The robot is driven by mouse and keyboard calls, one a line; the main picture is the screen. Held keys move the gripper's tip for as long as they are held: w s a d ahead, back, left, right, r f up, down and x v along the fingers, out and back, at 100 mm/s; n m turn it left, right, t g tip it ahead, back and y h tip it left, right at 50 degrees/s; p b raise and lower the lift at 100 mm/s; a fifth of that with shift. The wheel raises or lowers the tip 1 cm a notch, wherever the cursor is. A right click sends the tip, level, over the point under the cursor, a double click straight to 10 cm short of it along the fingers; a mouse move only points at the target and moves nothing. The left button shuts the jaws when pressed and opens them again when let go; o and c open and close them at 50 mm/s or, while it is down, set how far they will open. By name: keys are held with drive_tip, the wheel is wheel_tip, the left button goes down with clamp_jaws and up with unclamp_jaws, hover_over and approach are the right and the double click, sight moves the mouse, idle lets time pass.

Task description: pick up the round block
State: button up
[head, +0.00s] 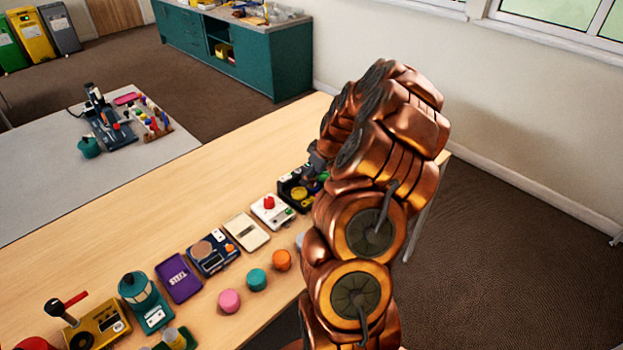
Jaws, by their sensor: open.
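Several short round blocks stand in a row near the front edge of the wooden table (190,225): a pink round block (229,302), a teal round block (256,280) and an orange round block (282,261). My gripper (313,172) shows only in part as dark grey pieces beside the arm, over or near a black tray (290,193) with coloured pieces. It is open, and I see nothing held. The round blocks stand apart from it.
Behind the blocks, a row of devices includes a white box with a red knob (271,210), a blue scale (212,252), a purple tray (179,279) and a teal device (145,300). Bare wood lies behind the row. My arm hides the table's right end.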

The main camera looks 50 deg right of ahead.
drive_tip(key=shift+w+f, duration=0.15)
drive_tip(key=shift+f, duration=0.3)
drive_tip(key=c, duration=1)
drive_tip(key=shift+o, duration=0.2)
drive_tip(key=shift+r, duration=0.15)
